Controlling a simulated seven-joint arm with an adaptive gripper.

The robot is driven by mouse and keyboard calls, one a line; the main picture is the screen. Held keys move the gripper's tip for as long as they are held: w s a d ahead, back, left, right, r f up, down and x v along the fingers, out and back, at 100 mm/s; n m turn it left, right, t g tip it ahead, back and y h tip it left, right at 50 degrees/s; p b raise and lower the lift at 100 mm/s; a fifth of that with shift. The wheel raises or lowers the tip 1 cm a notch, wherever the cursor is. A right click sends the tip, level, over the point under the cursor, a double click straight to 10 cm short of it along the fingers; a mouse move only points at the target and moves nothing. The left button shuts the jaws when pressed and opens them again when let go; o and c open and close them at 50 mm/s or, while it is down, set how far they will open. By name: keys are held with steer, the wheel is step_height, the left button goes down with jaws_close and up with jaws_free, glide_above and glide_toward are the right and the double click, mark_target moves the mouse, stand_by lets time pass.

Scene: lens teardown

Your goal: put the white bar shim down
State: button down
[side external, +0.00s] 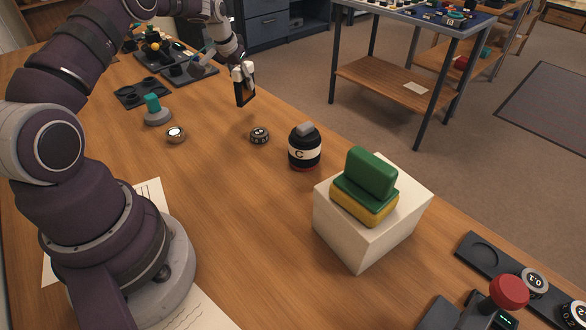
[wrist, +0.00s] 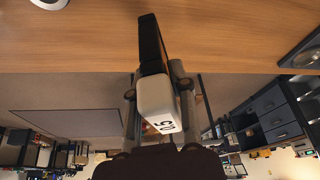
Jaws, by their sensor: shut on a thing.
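My gripper (side external: 243,72) is shut on the white bar shim (wrist: 155,97), high above the wooden table in the side external view. In the wrist view the shim is a white block with dark figures on one end, between the two fingers of the gripper (wrist: 158,96). A long dark piece (wrist: 150,42) extends from the white block, and I cannot tell whether it is part of the shim. In the side external view the dark piece hangs below the fingers (side external: 243,95), clear of the table.
The table (side external: 225,190) has bare wood below my gripper. A small dark round piece (side external: 259,135), a black jar marked C (side external: 304,151) and a white block (side external: 365,240) bearing a green and yellow sponge-like stack (side external: 370,175) stand nearby. Dark trays (side external: 142,92) lie at the back left.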

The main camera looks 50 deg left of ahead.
mark_target(246, 94)
steer(key=shift+w+a, duration=0.15)
steer(key=shift+w, duration=0.05)
steer(key=shift+f, duration=1.75)
steer(key=c, duration=1)
jaws_free()
steer(key=shift+f, duration=0.1)
steer(key=shift+o, duration=0.2)
